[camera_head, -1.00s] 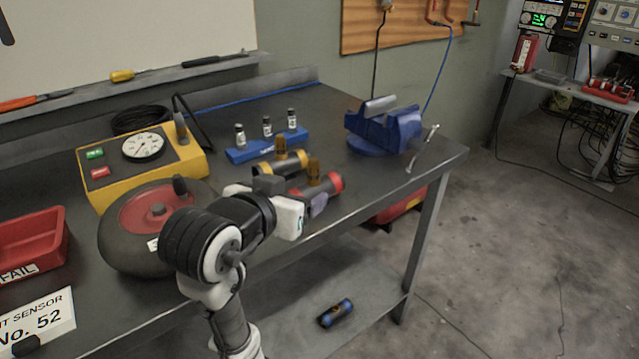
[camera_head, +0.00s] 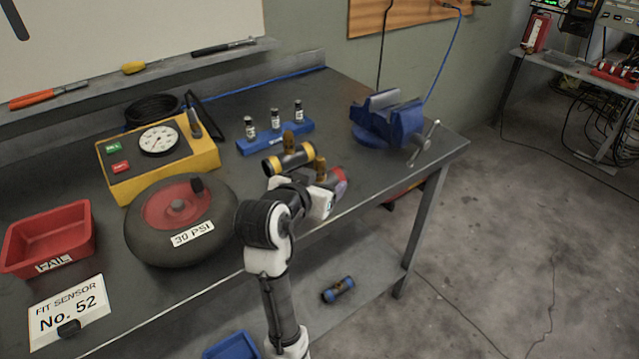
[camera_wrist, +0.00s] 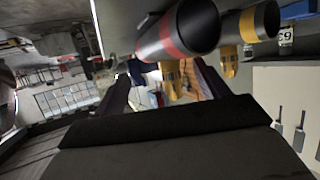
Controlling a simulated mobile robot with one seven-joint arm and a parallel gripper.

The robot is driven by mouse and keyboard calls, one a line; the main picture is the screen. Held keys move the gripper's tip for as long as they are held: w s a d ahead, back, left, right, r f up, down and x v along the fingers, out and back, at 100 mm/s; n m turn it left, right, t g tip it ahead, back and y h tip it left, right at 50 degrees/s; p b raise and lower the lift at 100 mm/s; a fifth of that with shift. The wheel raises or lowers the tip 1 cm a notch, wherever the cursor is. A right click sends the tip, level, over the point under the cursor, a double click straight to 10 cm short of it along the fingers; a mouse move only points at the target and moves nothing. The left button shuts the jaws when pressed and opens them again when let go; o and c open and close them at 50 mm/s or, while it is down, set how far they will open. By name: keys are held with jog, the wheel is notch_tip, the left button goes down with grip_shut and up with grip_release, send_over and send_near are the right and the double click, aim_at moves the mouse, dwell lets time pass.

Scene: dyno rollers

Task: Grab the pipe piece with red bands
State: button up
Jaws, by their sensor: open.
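The pipe piece with red bands (camera_head: 341,175) lies on the workbench near its front edge, dark with a brass-coloured fitting standing up from it. My gripper partly hides it in the head view. In the wrist view the red-banded pipe (camera_wrist: 178,36) shows large and close at the top, its open end facing the camera. My gripper (camera_head: 310,184) is open beside the pipe on the near side. In the wrist view its fingers (camera_wrist: 165,78) are spread, with the brass fitting showing between and beyond them. I cannot tell whether a finger touches the pipe.
A similar pipe with yellow bands (camera_head: 288,160) lies just behind. A blue vial rack (camera_head: 275,140), blue vise (camera_head: 390,120), wheel (camera_head: 150,235), yellow gauge box (camera_head: 190,155) and red tray (camera_head: 15,255) share the bench. A blue-banded pipe (camera_head: 338,290) lies on the lower shelf.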

aim_at(324, 178)
jog(key=x, duration=0.4)
jog(key=shift+p, duration=0.4)
jog(key=shift+f, duration=0.1)
grip_shut()
